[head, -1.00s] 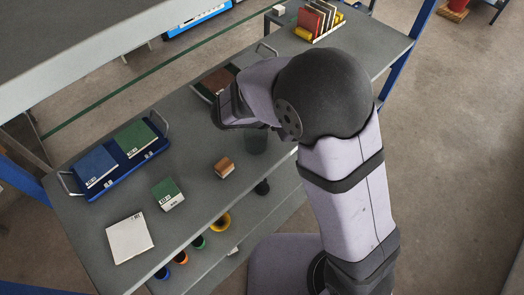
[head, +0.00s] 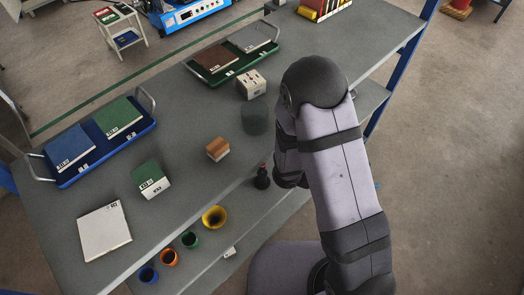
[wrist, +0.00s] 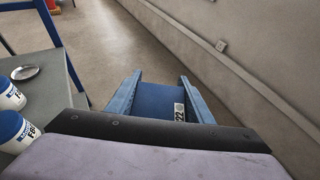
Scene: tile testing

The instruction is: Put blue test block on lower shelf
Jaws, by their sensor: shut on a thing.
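The blue test block (wrist: 158,100), with a white label reading 22, sits between the two blue fingers of my gripper (wrist: 160,80) in the wrist view. My gripper is shut on it. In the head view my arm hides the block and most of the gripper, low beside the table's right front edge. The lower shelf (head: 272,212) shows under the grey table (head: 190,190). Its far part is hidden by my arm.
Several coloured cups (head: 214,217) and a dark bottle (head: 262,180) stand at the lower level. Blue-lidded jars (wrist: 12,128) and a metal dish (wrist: 25,72) are left of my gripper. A tray (head: 62,181) holds blue and green tiles. A wall lies right in the wrist view.

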